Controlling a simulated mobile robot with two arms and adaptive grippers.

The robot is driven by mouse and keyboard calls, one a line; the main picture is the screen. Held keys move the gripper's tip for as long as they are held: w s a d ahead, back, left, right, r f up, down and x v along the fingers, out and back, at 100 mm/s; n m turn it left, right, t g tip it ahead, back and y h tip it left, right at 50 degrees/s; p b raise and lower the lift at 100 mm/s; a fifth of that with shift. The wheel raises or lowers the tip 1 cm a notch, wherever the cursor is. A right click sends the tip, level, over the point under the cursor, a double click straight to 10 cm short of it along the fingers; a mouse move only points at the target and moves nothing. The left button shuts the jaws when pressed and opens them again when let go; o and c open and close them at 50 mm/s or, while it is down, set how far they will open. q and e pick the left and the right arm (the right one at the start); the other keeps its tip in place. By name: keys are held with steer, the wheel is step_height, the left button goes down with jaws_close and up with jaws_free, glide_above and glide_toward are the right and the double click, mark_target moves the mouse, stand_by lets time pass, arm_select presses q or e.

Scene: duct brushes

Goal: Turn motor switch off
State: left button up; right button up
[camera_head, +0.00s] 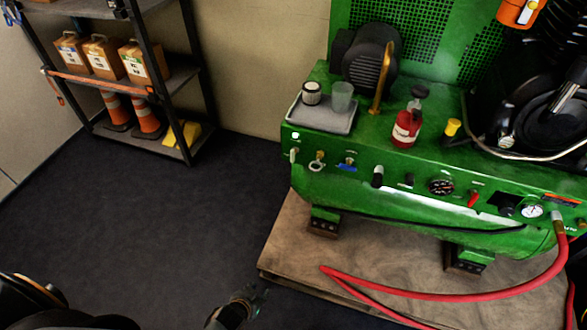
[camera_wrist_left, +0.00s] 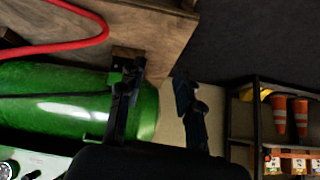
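The green machine (camera_head: 400,215) stands at the right in the head view. Its front panel carries several small controls, including a red lever (camera_head: 473,198), a black knob (camera_head: 377,176) and a small dark control (camera_head: 409,180). I cannot read which one is the motor switch. My left gripper (camera_head: 252,299) is low in the head view, left of the pallet and well below the panel. The left wrist view shows its two fingers (camera_wrist_left: 158,88) apart with nothing between them. The green tank (camera_wrist_left: 60,100) shows behind them there. My right gripper is not in view.
A red hose (camera_head: 450,297) loops over the wooden pallet (camera_head: 300,235). A grey tray (camera_head: 322,119) and a red bottle (camera_head: 406,125) sit on the machine. A shelf (camera_head: 130,80) with boxes and orange cones stands at the back left. The dark floor (camera_head: 160,220) between is clear.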

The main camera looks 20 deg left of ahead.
arm_select(q)
steer(key=w+r+t+b, duration=0.45)
steer(key=w+r, duration=0.25)
steer(key=w, duration=0.6)
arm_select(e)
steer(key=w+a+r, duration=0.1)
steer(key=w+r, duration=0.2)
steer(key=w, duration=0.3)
arm_select(q)
steer(key=n+t+b, duration=0.1)
steer(key=t+b, duration=0.5)
steer(key=b, duration=0.1)
glide_toward(291, 157)
steer(key=w+b, duration=0.1)
steer(key=w, duration=0.3)
steer(key=w+b, duration=0.1)
steer(key=w, duration=0.4)
steer(key=shift+w+d+r, duration=0.15)
steer(key=shift+d+r, duration=0.05)
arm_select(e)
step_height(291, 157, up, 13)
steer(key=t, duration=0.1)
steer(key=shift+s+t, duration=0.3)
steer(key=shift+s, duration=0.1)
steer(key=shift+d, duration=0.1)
arm_select(q)
jaws_close()
